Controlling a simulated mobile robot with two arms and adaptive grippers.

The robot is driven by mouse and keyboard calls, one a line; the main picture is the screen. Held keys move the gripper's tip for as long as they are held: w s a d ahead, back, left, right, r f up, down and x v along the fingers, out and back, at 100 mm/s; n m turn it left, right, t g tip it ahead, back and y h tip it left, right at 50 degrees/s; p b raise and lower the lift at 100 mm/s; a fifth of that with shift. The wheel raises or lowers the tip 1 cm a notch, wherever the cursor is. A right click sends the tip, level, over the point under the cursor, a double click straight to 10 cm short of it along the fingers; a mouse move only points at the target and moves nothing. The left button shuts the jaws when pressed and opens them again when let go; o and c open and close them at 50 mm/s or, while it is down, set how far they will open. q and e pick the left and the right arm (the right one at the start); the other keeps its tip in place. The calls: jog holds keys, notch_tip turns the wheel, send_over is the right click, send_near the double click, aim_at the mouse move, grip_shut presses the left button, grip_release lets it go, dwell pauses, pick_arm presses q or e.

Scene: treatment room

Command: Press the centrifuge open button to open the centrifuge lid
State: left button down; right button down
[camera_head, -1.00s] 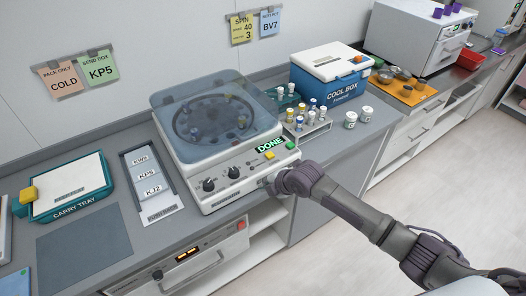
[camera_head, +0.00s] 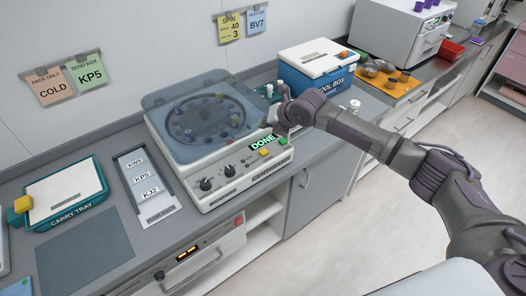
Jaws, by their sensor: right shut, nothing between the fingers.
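The centrifuge (camera_head: 188,163) stands on the counter, white with a see-through bluish lid (camera_head: 190,105) that is down over the round rotor. Tubes show through the lid. Its front panel has two dark knobs, a lit DONE display (camera_head: 263,141), a yellow button (camera_head: 264,153) and a green button (camera_head: 283,141). I cannot read which one is the open button. My right gripper (camera_head: 275,120) is shut and empty. In the picture it is just above the DONE display and the green button, at the lid's right edge; I cannot tell if it touches anything. My left gripper is not in view.
Right of the centrifuge, my right arm partly hides the tube rack and a blue cool box (camera_head: 318,80). A white jar (camera_head: 355,105) stands near the arm. The label tray (camera_head: 150,190) and the carry tray (camera_head: 65,195) lie to the left. An orange mat (camera_head: 395,85) is farther right.

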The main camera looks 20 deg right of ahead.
aim_at(265, 152)
notch_tip(265, 152, down, 8)
jog(key=b, duration=0.6)
jog(key=shift+f+b, duration=0.4)
jog(key=shift+f, duration=0.05)
dwell(0.9)
jog(key=shift+f, duration=0.4)
jog(key=shift+f+b, duration=0.55)
jog(key=shift+f, duration=0.05)
dwell(0.6)
jog(key=shift+r, duration=0.15)
jog(key=shift+r+p, duration=0.75)
jog(key=shift+r, duration=0.1)
